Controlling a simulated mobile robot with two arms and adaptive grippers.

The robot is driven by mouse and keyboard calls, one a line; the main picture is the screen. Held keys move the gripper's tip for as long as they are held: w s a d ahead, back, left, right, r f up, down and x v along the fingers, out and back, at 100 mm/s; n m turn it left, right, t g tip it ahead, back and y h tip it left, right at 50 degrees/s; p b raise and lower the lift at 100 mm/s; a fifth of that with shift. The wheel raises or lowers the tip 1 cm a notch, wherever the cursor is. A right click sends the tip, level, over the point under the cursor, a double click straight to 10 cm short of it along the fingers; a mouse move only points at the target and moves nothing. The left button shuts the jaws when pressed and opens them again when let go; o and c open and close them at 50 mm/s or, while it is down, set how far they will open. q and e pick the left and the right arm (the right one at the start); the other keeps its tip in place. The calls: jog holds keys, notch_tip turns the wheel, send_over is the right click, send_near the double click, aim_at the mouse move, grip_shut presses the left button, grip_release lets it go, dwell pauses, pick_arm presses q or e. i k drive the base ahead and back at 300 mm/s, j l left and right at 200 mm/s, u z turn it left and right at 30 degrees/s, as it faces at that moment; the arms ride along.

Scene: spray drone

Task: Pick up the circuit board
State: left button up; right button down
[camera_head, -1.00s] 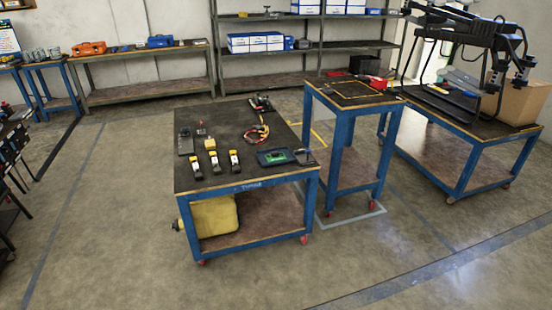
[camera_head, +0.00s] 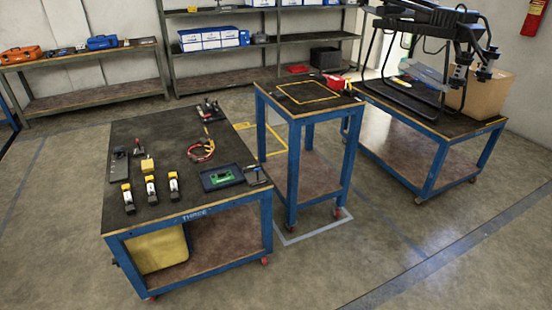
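A green circuit board (camera_head: 221,177) lies in a dark blue tray (camera_head: 236,184) at the right front of the low blue-framed table (camera_head: 128,211). A small dark item (camera_head: 254,175) lies just right of the tray. Neither of my grippers shows in the head view, so their state is hidden.
On the same table are several yellow-and-white items (camera_head: 150,188), a red cable loop (camera_head: 202,151) and dark parts. A taller narrow table (camera_head: 307,107) stands to the right, then a cart (camera_head: 428,132) with a drone and a cardboard box (camera_head: 485,95). The floor in front is clear.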

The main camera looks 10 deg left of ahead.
aim_at(221, 177)
jog(key=i+l+z, duration=0.15)
jog(key=i, duration=0.65)
jog(key=i+l+z, duration=0.2)
jog(key=i, duration=0.6)
jog(key=i+u, duration=0.5)
jog(key=i+l+u, duration=0.2)
jog(key=i+u, duration=0.25)
